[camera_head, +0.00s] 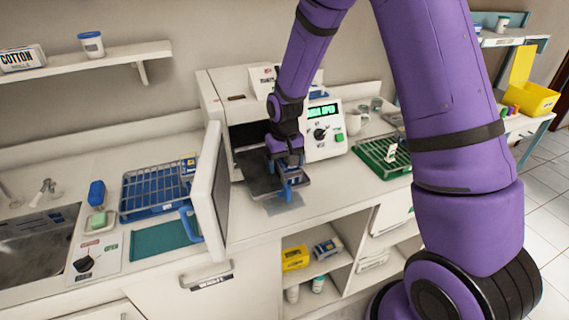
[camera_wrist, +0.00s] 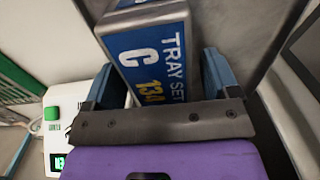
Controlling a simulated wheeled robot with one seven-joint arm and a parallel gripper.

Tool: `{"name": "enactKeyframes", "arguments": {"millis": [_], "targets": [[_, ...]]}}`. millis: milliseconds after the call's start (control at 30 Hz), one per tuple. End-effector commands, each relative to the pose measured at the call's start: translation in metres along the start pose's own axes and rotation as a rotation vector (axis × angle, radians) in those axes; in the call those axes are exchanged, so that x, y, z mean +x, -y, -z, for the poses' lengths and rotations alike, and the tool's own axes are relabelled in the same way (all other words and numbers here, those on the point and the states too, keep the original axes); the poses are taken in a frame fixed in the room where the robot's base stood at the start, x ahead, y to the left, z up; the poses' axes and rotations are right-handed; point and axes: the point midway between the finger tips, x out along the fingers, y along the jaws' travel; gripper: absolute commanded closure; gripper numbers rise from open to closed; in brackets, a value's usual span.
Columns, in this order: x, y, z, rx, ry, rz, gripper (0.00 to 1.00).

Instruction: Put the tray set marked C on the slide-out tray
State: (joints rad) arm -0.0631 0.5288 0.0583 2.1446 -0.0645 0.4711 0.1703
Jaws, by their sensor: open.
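The tray set marked C (camera_wrist: 150,50) is a silver-edged pack with a blue label reading "TRAY SET C 134". In the wrist view it lies between the two blue fingers of my open gripper (camera_wrist: 165,80). In the head view my gripper (camera_head: 290,178) is low over the right part of the dark slide-out tray (camera_head: 256,178), which sticks out of the white sterilizer. There the set is mostly hidden by my gripper. I cannot tell whether its underside rests fully on the tray.
The sterilizer's open door (camera_head: 212,190) stands left of the slide-out tray, close to my arm. A blue wire rack (camera_head: 150,205) stands farther left and a green rack (camera_head: 378,160) to the right. The control panel (camera_head: 325,138) is right beside my gripper. Shelves (camera_head: 318,268) lie below.

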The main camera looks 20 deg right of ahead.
Motion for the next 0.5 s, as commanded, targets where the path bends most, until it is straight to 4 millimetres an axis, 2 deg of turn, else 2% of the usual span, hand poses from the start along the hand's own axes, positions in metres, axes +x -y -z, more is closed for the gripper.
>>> {"name": "enactKeyframes", "arguments": {"millis": [167,500], "targets": [[-0.025,-0.001,0.001,0.002,-0.006,0.0,0.16],[-0.091,0.0,0.001,0.001,-0.006,0.0,0.16]]}}
